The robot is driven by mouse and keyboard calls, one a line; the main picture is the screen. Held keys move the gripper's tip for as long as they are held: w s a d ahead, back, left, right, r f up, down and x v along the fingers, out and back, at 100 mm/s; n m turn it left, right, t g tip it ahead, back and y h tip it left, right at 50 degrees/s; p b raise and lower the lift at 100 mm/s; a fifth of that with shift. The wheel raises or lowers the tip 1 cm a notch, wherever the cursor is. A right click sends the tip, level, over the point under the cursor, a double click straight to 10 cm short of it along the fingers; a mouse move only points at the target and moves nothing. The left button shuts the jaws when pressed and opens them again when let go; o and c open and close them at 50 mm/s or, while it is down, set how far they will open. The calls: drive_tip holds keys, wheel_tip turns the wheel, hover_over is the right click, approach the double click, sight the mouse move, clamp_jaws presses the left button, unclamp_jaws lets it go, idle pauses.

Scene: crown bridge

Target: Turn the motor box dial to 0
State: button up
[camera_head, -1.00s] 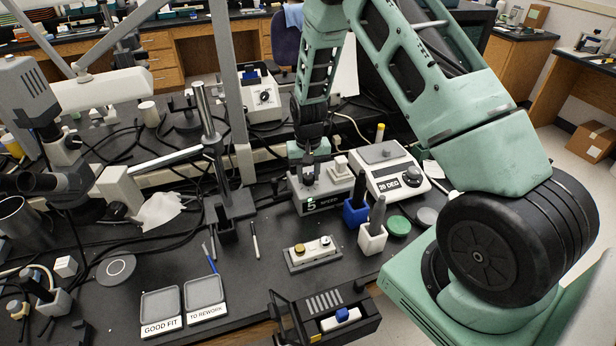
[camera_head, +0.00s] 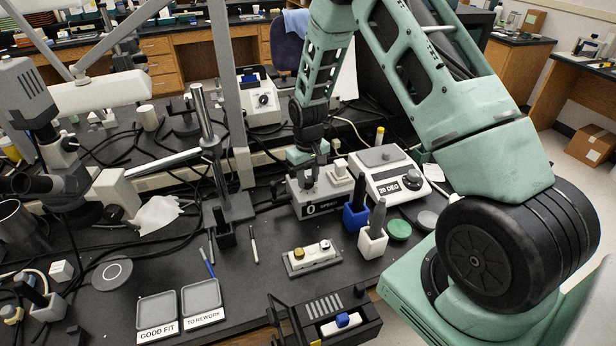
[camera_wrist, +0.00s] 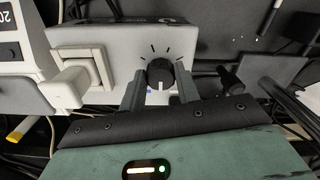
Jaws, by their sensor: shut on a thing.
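The motor box (camera_head: 334,196) is a grey box on the bench, and its front label reads "0 SPEED". Its black round dial (camera_wrist: 160,75) sits on the top face with tick marks around it and a white pointer line. My gripper (camera_wrist: 160,88) has its two grey fingers on either side of the dial, shut on it. In the head view my gripper (camera_head: 310,182) comes down on the left part of the box top and hides the dial. A white square switch (camera_wrist: 88,72) stands on the box beside the dial.
A white unit reading "20 DEG" (camera_head: 390,188) stands right of the box. A metal stand (camera_head: 232,206) is to the left. Bench space before the box is partly clear.

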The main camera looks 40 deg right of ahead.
sight(308, 180)
drive_tip(key=o, duration=1)
drive_tip(key=shift+r, duration=0.1)
wheel_tip(308, 180, up, 17)
drive_tip(key=shift+r+b, duration=0.1)
drive_tip(key=shift+b, duration=1.1)
